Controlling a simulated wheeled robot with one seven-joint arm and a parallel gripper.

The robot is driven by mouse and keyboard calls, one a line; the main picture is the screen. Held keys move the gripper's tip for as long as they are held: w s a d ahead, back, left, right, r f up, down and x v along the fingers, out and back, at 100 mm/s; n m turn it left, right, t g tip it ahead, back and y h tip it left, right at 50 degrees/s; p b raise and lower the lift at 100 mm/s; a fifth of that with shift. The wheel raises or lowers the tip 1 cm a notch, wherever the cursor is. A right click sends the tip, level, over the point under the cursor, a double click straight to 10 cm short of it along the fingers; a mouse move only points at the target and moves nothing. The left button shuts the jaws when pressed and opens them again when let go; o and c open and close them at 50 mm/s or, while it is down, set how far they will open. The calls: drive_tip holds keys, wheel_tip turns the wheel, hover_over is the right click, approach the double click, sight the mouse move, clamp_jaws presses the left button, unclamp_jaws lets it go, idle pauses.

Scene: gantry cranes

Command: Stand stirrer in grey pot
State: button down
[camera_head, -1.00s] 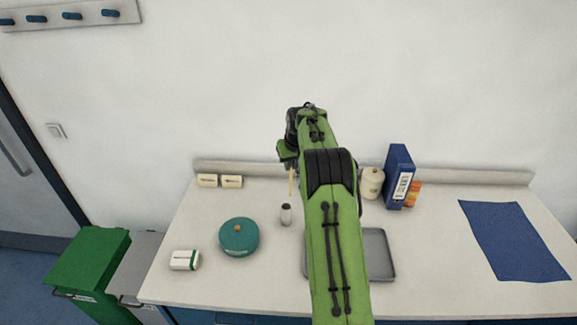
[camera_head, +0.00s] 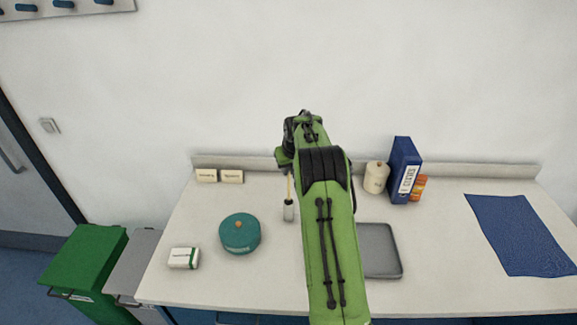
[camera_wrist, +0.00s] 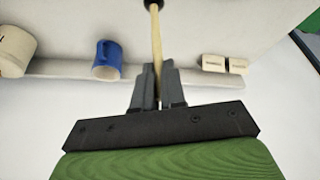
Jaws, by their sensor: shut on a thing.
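The stirrer is a thin pale wooden stick (camera_head: 289,186), held upright below my gripper (camera_head: 286,164). In the wrist view the stick (camera_wrist: 156,42) runs between the two fingers of my gripper (camera_wrist: 157,75), which are shut on it, and its far end meets something dark at the top edge. The small grey pot (camera_head: 289,212) stands on the counter directly under the stirrer. The stirrer's lower end is at the pot's mouth in the head view. I cannot tell whether it is inside the rim.
A teal lidded pot (camera_head: 239,235) and a white-green box (camera_head: 184,258) stand left. A grey tray (camera_head: 384,252), cream canister (camera_head: 375,178) and blue binder (camera_head: 404,170) are right. A blue mug (camera_wrist: 106,60) shows in the wrist view.

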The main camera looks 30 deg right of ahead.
sight(289, 179)
drive_tip(key=shift+w+f+b, duration=0.1)
drive_tip(key=shift+f+b, duration=1.8)
drive_tip(key=shift+f, duration=1.25)
drive_tip(key=c, duration=1.1)
unclamp_jaws()
drive_tip(key=shift+r, duration=0.1)
drive_tip(key=v, duration=1.5)
drive_tip(key=shift+s+r, duration=0.2)
drive_tip(key=shift+r, duration=0.15)
